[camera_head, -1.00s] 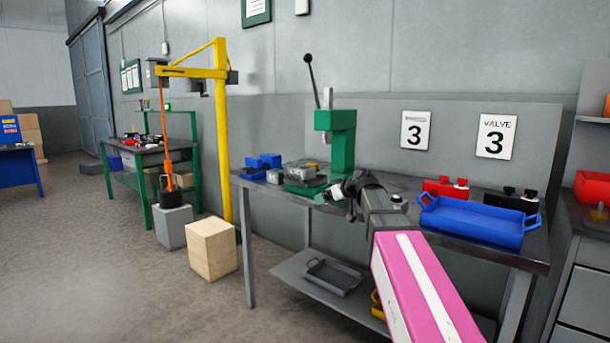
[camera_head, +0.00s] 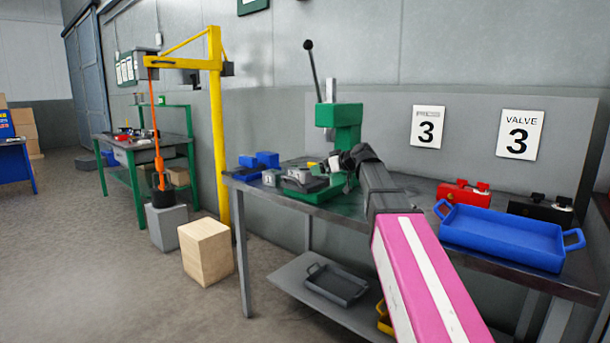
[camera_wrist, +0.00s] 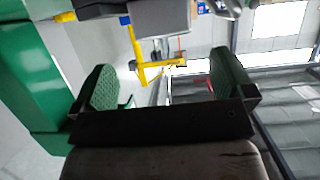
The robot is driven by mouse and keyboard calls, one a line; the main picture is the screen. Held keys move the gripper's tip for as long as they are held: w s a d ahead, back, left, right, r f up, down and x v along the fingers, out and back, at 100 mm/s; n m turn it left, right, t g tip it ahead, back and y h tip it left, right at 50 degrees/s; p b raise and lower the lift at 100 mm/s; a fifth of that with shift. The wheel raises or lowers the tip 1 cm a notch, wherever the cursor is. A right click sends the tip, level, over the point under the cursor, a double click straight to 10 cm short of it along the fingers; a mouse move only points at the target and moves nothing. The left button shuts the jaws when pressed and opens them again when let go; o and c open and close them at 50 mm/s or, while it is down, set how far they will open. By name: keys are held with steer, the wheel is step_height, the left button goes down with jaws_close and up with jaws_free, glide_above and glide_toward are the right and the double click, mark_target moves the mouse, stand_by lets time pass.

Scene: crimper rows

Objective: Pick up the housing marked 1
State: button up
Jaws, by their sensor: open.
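A small grey block (camera_head: 270,177) with a pale mark, seemingly a 1, sits at the bench's left end in the head view. It looks like the housing, but the mark is too small to read surely. Another grey part (camera_head: 304,178) lies to its right, at the foot of the green press (camera_head: 345,125). My gripper (camera_head: 338,163) is in front of the press, to the right of both. In the wrist view my gripper (camera_wrist: 168,80) is open with nothing between its green-padded fingers. A grey shape (camera_wrist: 160,18) shows beyond them at the top; I cannot tell which part it is.
Blue blocks (camera_head: 259,160) lie behind the marked block. A blue tray (camera_head: 505,240), a red box (camera_head: 463,194) and a black box (camera_head: 540,207) are on the bench's right side. A yellow post (camera_head: 218,130) stands left of the bench, with a wooden block (camera_head: 206,250) on the floor.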

mark_target(307, 170)
steer(key=x, duration=0.5)
steer(key=shift+a, duration=0.15)
steer(key=x, duration=0.4)
steer(key=shift+w+a+r, duration=0.15)
steer(key=shift+a+r, duration=0.1)
steer(key=shift+r, duration=0.1)
steer(key=shift+w+a+f, duration=0.2)
steer(key=shift+w+a, duration=0.05)
steer(key=shift+a, duration=0.1)
steer(key=c, duration=1.3)
steer(key=shift+r, duration=0.15)
steer(key=shift+c, duration=0.2)
